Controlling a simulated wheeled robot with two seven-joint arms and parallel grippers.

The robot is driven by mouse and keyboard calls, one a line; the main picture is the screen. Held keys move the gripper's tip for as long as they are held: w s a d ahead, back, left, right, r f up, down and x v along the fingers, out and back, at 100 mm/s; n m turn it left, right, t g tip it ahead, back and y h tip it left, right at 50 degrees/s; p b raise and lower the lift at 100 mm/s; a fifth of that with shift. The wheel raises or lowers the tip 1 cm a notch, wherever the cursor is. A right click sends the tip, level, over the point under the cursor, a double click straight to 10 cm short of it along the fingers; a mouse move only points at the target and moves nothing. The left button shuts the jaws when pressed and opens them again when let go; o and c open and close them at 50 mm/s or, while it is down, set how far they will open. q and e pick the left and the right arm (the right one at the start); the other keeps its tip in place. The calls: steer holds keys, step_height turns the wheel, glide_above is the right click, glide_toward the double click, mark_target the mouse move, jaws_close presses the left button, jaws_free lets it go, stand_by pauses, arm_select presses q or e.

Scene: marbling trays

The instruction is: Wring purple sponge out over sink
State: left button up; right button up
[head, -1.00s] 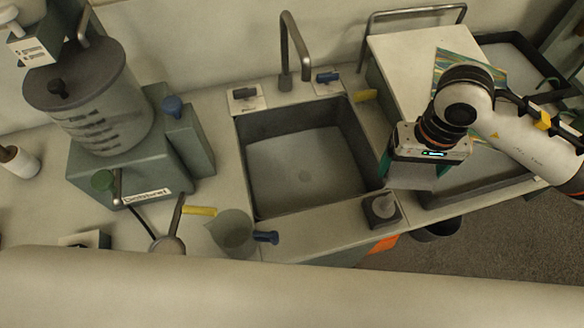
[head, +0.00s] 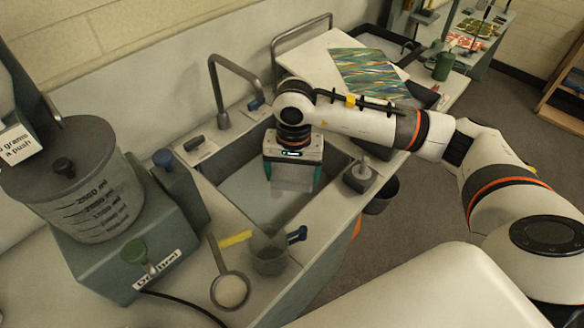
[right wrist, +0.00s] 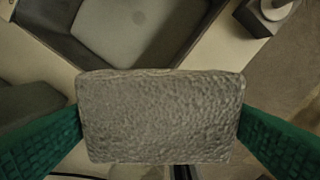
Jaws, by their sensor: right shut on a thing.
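My right gripper (head: 292,182) is over the sink (head: 250,190). Its green fingers are shut on the sides of a block-shaped sponge, which fills the gap between them in the right wrist view (right wrist: 160,115). The sponge looks grey and pitted there, not clearly purple. In the head view, the sponge (head: 292,178) shows as a grey block below the gripper body. The sink's pale floor and dark wall show beyond it in the right wrist view (right wrist: 140,28). No dripping water can be made out. My left gripper is not in view.
A tall faucet (head: 214,85) stands behind the sink. A soap dispenser (head: 361,174) stands at its right front corner. A grey jug (head: 268,258) and a round scoop (head: 230,290) are in front. A marbled sheet (head: 370,77) lies on the board at back right.

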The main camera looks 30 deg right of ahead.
steer(key=w+f+m, duration=0.1)
steer(key=w+d+f+m, duration=0.1)
steer(key=w+m, duration=0.1)
steer(key=w+d+f+m, duration=0.1)
steer(key=f, duration=0.1)
steer(key=shift+w+d+m, duration=0.15)
steer(key=shift+d+m, duration=0.05)
steer(key=shift+m, duration=0.1)
steer(key=w+d+f+m+b, duration=0.2)
steer(key=d+f+m+b, duration=0.1)
steer(key=f, duration=0.5)
steer(key=shift+w+m, duration=0.2)
steer(key=shift+m, duration=0.1)
steer(key=shift+o, duration=0.6)
steer(key=c, duration=0.6)
stand_by(0.6)
